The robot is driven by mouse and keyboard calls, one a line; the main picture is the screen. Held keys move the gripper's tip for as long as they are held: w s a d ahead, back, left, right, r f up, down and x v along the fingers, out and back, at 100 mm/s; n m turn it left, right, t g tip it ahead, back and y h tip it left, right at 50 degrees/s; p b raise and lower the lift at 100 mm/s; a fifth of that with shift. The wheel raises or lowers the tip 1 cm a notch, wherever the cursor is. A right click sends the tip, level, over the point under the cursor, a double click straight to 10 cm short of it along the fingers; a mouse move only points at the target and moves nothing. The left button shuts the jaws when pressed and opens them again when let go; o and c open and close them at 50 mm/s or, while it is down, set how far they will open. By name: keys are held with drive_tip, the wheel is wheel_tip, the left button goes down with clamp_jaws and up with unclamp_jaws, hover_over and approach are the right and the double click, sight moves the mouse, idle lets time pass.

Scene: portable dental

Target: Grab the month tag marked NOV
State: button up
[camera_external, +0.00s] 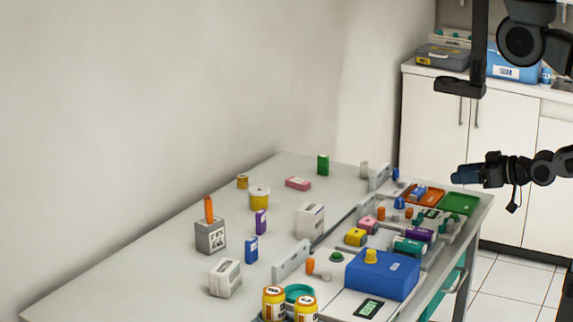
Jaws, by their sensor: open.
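My gripper (459,178) is at the right, in the air above the far right end of the table, and points left. Its jaws are seen side-on and it holds nothing that I can see. I cannot tell which thing is the NOV month tag, as the lettering on the small items is too small to read. Small upright blocks on the left half of the table include a green block (323,165), a purple block (261,222) and a blue block (251,250). A pink block (298,184) lies flat.
The grey table (160,270) has bare room at left. A grey holder (210,238) with an orange item, white boxes and yellow jars stand on it. A blue box (382,278), a green tray (459,204) and several small coloured items crowd its right side. White cabinets (434,115) stand behind.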

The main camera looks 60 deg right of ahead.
drive_tip(key=w+d+f+m+h, duration=0.1)
drive_tip(key=w+d+f+m, duration=0.1)
drive_tip(key=w, duration=0.6)
drive_tip(key=w+d+f+m+h+b, duration=0.1)
drive_tip(key=w+d+f+m, duration=0.1)
drive_tip(key=w, duration=0.6)
drive_tip(key=w+d+f+m+t+h+b, duration=0.1)
drive_tip(key=w+d+f, duration=0.3)
drive_tip(key=w, duration=0.4)
drive_tip(key=shift+w+f+m, duration=0.25)
drive_tip(key=shift+f+m, duration=0.15)
drive_tip(key=shift+f, duration=0.2)
drive_tip(key=w+d, duration=0.8)
drive_tip(key=w, duration=0.2)
drive_tip(key=n+g+y+b, duration=0.2)
drive_tip(key=n+b, duration=0.1)
drive_tip(key=n, duration=0.2)
hover_over(328, 158)
drive_tip(key=s, duration=0.1)
wheel_tip(328, 158, down, 8)
drive_tip(key=b, duration=0.4)
drive_tip(key=shift+r+b, duration=0.15)
drive_tip(key=shift+b, duration=0.25)
drive_tip(key=shift+b+x, duration=0.7)
drive_tip(key=shift+x, duration=0.3)
drive_tip(key=shift+w+d+f, duration=0.1)
drive_tip(key=shift+w+f, duration=0.15)
drive_tip(key=shift+w, duration=0.2)
